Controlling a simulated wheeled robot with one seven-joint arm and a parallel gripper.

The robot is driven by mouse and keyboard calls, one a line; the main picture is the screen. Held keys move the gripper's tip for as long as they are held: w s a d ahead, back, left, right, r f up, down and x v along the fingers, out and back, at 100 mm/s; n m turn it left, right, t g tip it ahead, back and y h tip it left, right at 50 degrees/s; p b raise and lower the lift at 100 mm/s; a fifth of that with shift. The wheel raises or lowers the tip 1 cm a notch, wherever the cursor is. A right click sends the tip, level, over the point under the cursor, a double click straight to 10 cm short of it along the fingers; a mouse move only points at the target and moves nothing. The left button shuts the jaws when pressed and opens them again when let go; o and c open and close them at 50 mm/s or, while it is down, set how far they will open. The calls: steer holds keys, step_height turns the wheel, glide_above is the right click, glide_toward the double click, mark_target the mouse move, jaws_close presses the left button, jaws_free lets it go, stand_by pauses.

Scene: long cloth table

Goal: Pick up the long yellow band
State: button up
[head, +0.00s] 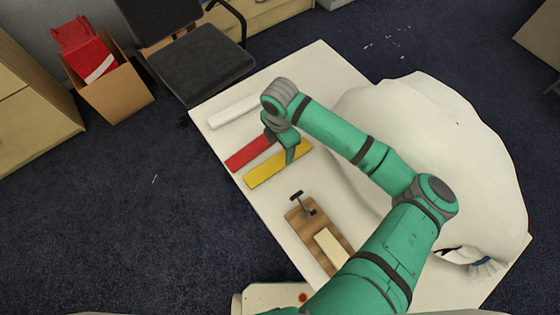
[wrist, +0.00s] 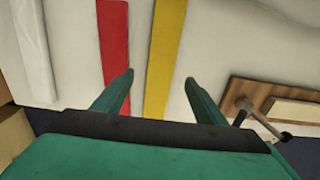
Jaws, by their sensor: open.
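The long yellow band (head: 277,164) lies flat on the white cloth table, beside and nearly parallel to a red band (head: 249,152). In the wrist view the yellow band (wrist: 166,50) runs up the picture between my two fingertips. My gripper (head: 283,146) is over the bands in the head view and hides part of both. In the wrist view my gripper (wrist: 160,78) is open, with its left finger over the edge of the red band (wrist: 114,50) and its right finger over bare cloth. Nothing is held. The height of the fingers above the cloth is hard to tell.
A white band (head: 233,111) lies beyond the red one. A wooden board (head: 303,222) with a dark-headed hammer-like tool and a pale block lies nearer me. A large white draped mass (head: 440,120) fills the table's right side. A chair (head: 200,65) stands by the far edge.

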mark_target(281, 160)
steer(key=shift+d+f, duration=0.1)
steer(key=shift+f, duration=3.5)
steer(key=c, duration=1.2)
steer(key=shift+c, duration=0.2)
steer(key=shift+r, duration=0.2)
